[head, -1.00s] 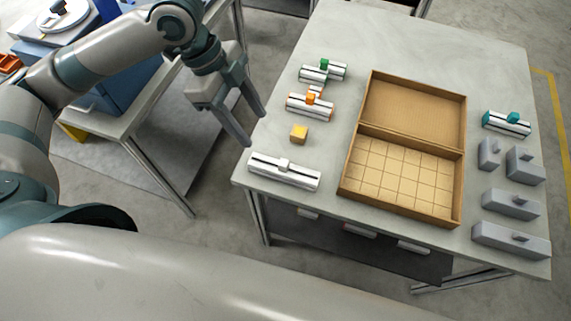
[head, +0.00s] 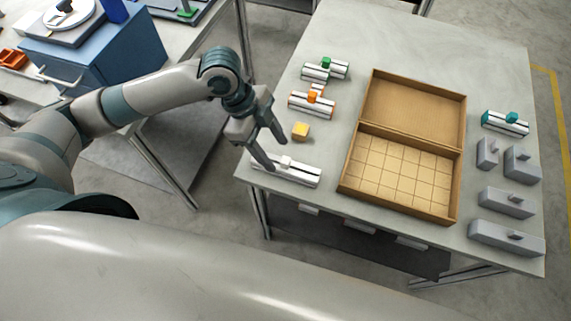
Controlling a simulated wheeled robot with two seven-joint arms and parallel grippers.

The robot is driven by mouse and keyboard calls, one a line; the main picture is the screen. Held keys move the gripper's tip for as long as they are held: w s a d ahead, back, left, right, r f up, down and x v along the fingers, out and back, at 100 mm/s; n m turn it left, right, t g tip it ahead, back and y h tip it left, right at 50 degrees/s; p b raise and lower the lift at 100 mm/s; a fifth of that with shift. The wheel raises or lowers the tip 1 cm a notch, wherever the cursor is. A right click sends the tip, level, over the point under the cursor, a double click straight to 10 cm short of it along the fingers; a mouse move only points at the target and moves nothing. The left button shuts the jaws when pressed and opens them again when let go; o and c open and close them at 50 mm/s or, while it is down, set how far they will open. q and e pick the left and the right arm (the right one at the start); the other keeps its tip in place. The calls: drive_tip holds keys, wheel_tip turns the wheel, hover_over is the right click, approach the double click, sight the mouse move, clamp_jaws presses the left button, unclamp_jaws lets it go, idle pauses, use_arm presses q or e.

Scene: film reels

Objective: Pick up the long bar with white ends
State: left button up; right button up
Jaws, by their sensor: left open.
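The long bar with white ends (head: 302,175) lies at the near left corner of the grey table (head: 340,38). It has a small white knob (head: 286,161) on top at its middle. My left gripper (head: 275,153) is open over the bar's left half, fingers pointing down, and hides part of it. One finger is near the knob and the other is over the bar's left part. I cannot tell whether the fingers touch the bar. My right gripper is not in view.
An orange-knobbed bar (head: 312,103) and a green-knobbed bar (head: 325,70) lie farther back. An open cardboard box (head: 351,156) stands right of them. A teal-knobbed bar (head: 505,123) and several grey blocks (head: 507,202) are at the right.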

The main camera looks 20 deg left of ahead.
sight(284, 159)
use_arm(q)
drive_tip(key=shift+d+f, duration=0.2)
drive_tip(key=shift+f, duration=0.45)
drive_tip(key=shift+d, duration=0.1)
drive_tip(key=shift+d+f+p, duration=0.2)
drive_tip(key=shift+f+p, duration=0.05)
drive_tip(key=shift+p, duration=0.1)
drive_tip(key=x, duration=0.1)
drive_tip(key=p+x, duration=0.1)
drive_tip(key=x, duration=0.2)
drive_tip(key=shift+w, duration=0.35)
drive_tip(key=shift+d+f, duration=0.1)
drive_tip(key=shift+f, duration=0.1)
drive_tip(key=shift+c, duration=0.7)
drive_tip(key=c, duration=1.2)
